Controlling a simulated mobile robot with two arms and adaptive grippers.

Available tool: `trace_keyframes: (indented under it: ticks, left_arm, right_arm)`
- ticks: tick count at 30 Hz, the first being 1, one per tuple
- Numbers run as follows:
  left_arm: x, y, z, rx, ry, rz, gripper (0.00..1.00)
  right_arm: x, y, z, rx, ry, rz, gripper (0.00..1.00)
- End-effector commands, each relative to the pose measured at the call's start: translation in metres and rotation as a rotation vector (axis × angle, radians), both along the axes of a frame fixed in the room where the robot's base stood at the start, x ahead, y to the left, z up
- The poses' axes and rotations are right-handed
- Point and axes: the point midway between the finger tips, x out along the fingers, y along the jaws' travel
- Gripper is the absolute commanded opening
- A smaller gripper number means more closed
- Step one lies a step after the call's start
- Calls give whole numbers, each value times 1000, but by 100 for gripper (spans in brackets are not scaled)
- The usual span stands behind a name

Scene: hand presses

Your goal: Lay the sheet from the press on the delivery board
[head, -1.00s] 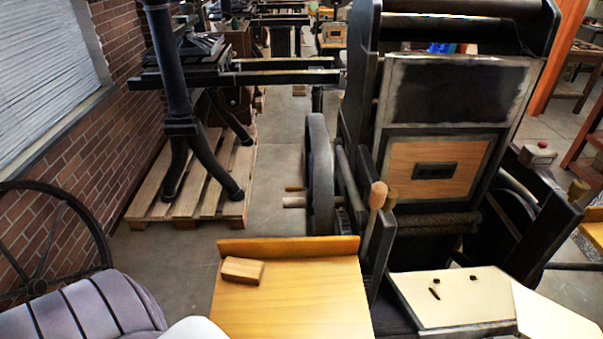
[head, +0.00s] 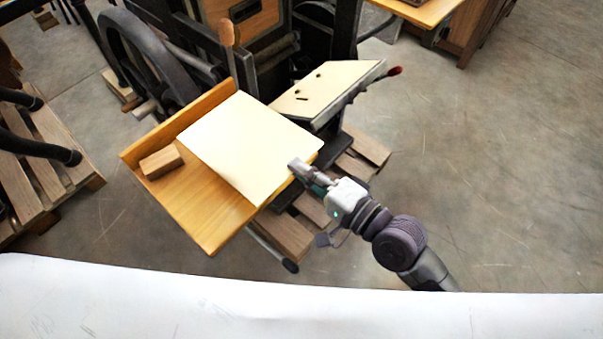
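The cream sheet (head: 245,140) lies on the wooden delivery board (head: 205,215), over its far right part, and looks flat. Its right edge reaches the board's right side. My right gripper (head: 299,168) is at that edge, with its fingertips overlapping the sheet. Whether its fingers are closed on the paper or apart I cannot tell. The press (head: 265,45) stands behind the board. Its pale bed (head: 322,92) carries a few small dark pieces. My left gripper is not in view.
A small wooden block (head: 161,162) sits on the board, left of the sheet. A wooden-knobbed handle (head: 227,32) rises behind the board. The press's dark wheel (head: 150,60) is at the upper left. Wooden pallets lie at left and under the press. The floor at right is clear.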

Motion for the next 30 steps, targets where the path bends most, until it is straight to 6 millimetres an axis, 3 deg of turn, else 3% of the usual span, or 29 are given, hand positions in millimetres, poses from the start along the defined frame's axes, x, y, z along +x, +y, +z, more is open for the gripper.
trace_keyframes:
  ticks: [12, 30]
  left_arm:
    - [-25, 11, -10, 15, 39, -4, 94]
    - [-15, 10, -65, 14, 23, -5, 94]
  right_arm:
    - [-8, -1, -20, 44, -36, -1, 0]
    - [-8, -1, -75, 44, -35, -1, 0]
